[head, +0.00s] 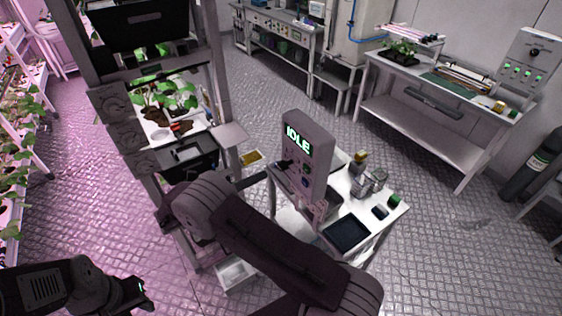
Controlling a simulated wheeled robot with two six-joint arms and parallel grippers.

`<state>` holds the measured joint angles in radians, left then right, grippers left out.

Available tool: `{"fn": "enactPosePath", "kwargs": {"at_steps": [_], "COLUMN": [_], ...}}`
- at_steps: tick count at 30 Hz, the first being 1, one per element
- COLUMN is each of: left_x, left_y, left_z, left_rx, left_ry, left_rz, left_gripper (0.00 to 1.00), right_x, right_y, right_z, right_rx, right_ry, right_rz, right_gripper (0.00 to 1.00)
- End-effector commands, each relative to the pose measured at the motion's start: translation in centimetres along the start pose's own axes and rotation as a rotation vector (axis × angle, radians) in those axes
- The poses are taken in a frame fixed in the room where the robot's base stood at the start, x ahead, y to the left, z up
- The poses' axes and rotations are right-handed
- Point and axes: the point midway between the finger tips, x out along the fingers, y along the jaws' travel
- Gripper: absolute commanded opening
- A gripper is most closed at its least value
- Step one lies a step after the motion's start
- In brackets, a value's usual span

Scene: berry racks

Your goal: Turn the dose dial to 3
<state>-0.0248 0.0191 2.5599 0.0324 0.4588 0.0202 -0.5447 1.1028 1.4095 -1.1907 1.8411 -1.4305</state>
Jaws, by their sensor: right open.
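A grey upright control box (307,150) stands on a small white cart, with a lit screen (298,138) reading "IDLE". Small round controls (305,169) show on its face below the screen. I cannot read any number there or tell which one is the dose dial. My right arm crosses the middle, and its dark open gripper (283,165) is close to the left side of the box face. Whether it touches a control is unclear. My left arm is low at the left; its gripper end (138,288) is dark and its jaws are not clear.
The cart top (388,211) holds a dark tray (347,233) and small bottles (359,160). A plant rack (226,134) stands at left of the cart. A workbench (415,122) with another panel (530,62) is at the back right. Floor right of the cart is clear.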

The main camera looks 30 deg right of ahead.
Motion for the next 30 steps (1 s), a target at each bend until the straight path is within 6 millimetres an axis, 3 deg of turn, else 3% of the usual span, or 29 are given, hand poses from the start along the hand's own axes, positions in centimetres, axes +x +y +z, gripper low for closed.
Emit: {"fn": "enactPosePath", "kwargs": {"at_steps": [5,15,19,26,27,30], "left_x": [-0.9,-4.4,-4.7,-4.6,-4.6,-4.6], "left_y": [0.0,0.1,0.1,0.1,0.1,0.1], "left_z": [-0.1,-0.5,-0.5,-0.5,-0.5,-0.5], "left_rx": [0.0,0.0,0.0,0.0,0.0,0.0], "left_ry": [0.0,0.0,0.0,0.0,0.0,0.0], "left_rz": [0.0,0.0,0.0,0.0,0.0,0.0], "left_gripper": [0.36,0.36,0.36,0.36,0.36,0.36], "right_x": [1.4,8.0,9.0,9.2,9.2,9.2], "right_y": [-0.3,-0.3,-0.1,0.1,0.1,0.1], "right_z": [0.1,0.1,-0.1,-0.2,-0.2,-0.2], "right_rx": [-0.001,0.0,0.002,0.003,0.003,0.003], "right_ry": [0.004,0.007,0.006,0.006,0.006,0.006], "right_rz": [-0.003,-0.002,0.001,0.001,0.001,0.002], "right_gripper": [0.49,0.49,0.49,0.49,0.47,0.19]}}
